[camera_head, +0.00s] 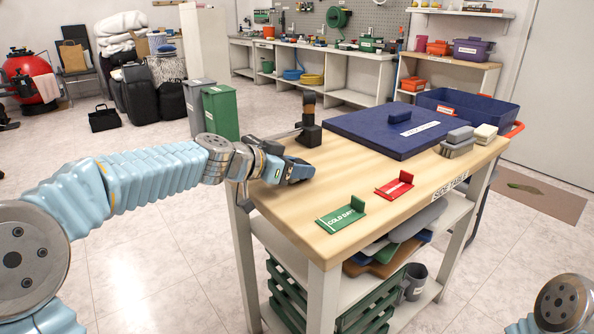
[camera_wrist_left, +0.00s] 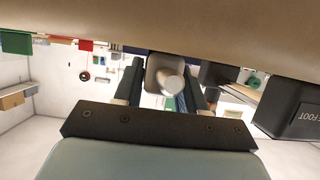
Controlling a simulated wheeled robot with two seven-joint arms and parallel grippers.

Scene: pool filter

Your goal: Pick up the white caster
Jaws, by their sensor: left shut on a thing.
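My left gripper (camera_head: 296,172) is at the near left edge of the wooden side table (camera_head: 345,215), low over its top. In the left wrist view, the left gripper (camera_wrist_left: 165,88) has its two dark fingers shut on the white caster (camera_wrist_left: 172,84). The caster shows a pale round end and a grey-brown part behind it. In the head view the caster is hidden by the gripper. My right gripper is not in view; only part of my right arm shows at the bottom right corner.
A black stand (camera_head: 308,128) is just behind the left gripper; a dark block marked FOOT (camera_wrist_left: 293,108) shows in the wrist view. A blue lid (camera_head: 385,128), a red holder (camera_head: 395,187) and a green holder (camera_head: 342,215) are on the table.

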